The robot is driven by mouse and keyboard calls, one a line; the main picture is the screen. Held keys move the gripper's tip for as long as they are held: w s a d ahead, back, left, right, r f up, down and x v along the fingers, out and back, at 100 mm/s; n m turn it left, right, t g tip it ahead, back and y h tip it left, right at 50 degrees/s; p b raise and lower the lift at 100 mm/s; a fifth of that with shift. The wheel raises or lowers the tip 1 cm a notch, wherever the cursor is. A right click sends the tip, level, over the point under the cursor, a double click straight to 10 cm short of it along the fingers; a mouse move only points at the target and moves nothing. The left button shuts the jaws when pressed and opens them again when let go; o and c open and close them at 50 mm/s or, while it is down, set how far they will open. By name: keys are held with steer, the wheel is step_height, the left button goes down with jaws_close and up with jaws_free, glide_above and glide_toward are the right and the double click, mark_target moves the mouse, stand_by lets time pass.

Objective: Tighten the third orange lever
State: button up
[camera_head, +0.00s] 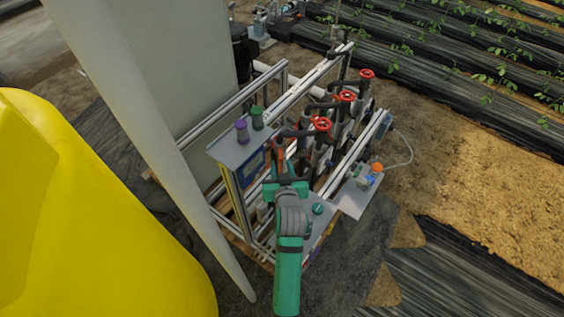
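My gripper (279,165) reaches to the near end of the pipe rack on the skid frame. It is seen from behind and is small, so I cannot tell whether its fingers are open or shut. A narrow orange-red piece shows right at its tip, and I cannot tell if that is a lever or whether it is touched. Red handwheels stand in a row on dark pipes: a near one (323,125), a middle one (347,97) and a far one (367,74). No row of orange levers can be made out; my arm hides part of the lower pipework.
A grey panel (226,153) with a purple-topped and a green-topped item (257,118) is left of my gripper. A small shelf (352,205) with an orange-capped item (377,167) is to the right. A pale post (150,130) and yellow tank (80,220) block the left. Bare soil lies right.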

mark_target(281, 149)
steer(key=shift+x, duration=1.4)
steer(key=shift+d, duration=0.2)
jaws_close()
